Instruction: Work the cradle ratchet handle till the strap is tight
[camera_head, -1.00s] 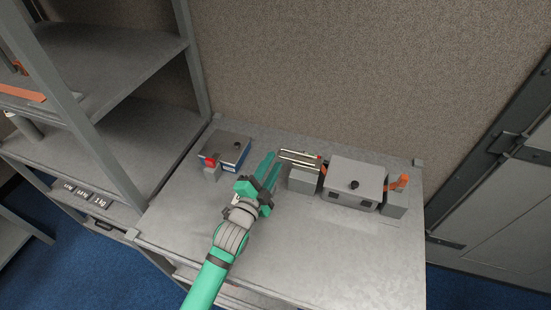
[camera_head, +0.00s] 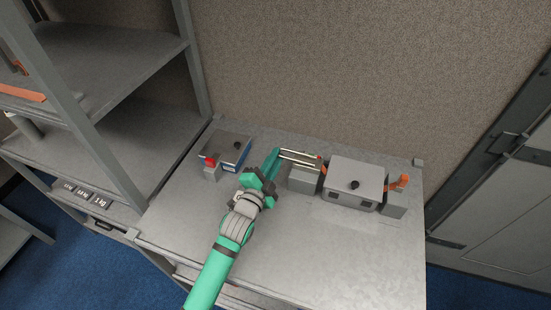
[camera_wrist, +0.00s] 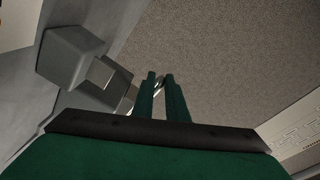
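The cradle ratchet handle (camera_head: 299,156) is a pair of pale metal bars at the left end of the strap unit, above a grey block (camera_head: 303,180). My gripper (camera_head: 275,154) has its green fingertips at the bars' left end. In the wrist view my two fingers (camera_wrist: 160,82) stand a narrow gap apart, and a pale sliver of the handle (camera_wrist: 128,100) runs behind or between them. Whether they press on it cannot be told. The grey cradle box (camera_head: 355,181) with a black knob is to the right, with orange strap pieces (camera_head: 400,181) at its ends.
A shelf rack (camera_head: 120,120) rises at left. The wall (camera_head: 350,80) is close behind. The front of the bench top (camera_head: 330,255) is clear.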

